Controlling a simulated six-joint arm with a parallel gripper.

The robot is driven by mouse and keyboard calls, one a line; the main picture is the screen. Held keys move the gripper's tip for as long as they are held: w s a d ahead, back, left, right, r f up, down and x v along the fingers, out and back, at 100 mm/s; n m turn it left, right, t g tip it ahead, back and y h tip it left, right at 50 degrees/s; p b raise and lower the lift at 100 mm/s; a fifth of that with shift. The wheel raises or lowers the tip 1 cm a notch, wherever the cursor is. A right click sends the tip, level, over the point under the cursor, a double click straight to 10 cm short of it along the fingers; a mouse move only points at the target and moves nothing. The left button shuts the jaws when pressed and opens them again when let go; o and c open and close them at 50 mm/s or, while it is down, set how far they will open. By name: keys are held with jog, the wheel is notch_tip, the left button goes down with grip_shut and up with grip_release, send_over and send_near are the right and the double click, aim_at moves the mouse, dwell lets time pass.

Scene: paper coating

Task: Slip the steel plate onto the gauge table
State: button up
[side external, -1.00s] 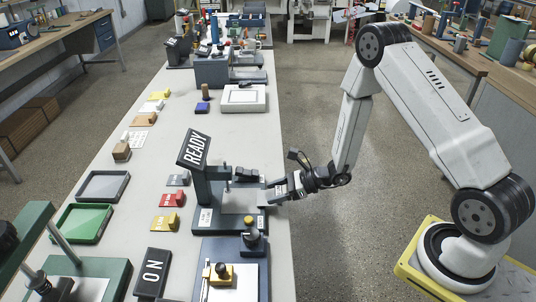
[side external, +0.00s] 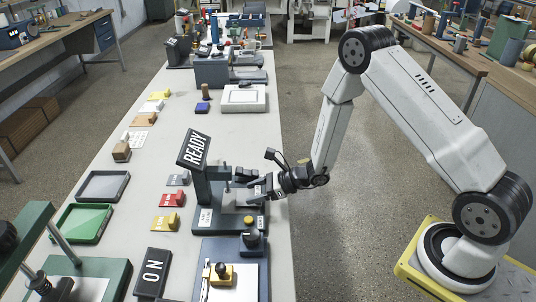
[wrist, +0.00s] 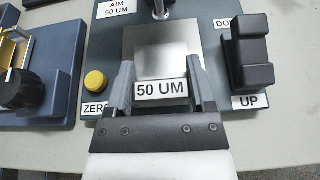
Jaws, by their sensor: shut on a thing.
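The steel plate (wrist: 160,55) is a flat bright grey sheet with a white grip block marked "50 UM" (wrist: 160,91) at its near end. My gripper (wrist: 162,88) is shut on that block, one finger on each side. The plate reaches forward over the dark gauge base (wrist: 105,45), its far part close to the metal probe (wrist: 161,10). I cannot tell whether it rests flat on the gauge table. In the side view my gripper (side external: 262,190) is at the right edge of the gauge (side external: 205,218), whose sign (side external: 193,148) reads READY. The gauge table is mostly covered.
A black up/down lever (wrist: 249,60) stands close right of the plate, and a yellow zero button (wrist: 95,81) is at left. A blue device with a black knob (wrist: 22,90) sits further left. Red (side external: 172,199) and yellow blocks stand behind the gauge.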

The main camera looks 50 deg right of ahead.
jog(key=shift+w+a, duration=0.75)
jog(key=shift+a, duration=0.05)
jog(key=shift+f, duration=0.3)
jog(key=o, duration=1.3)
jog(key=shift+s+d, duration=0.15)
jog(key=shift+v, duration=3.75)
jog(key=shift+r, duration=0.1)
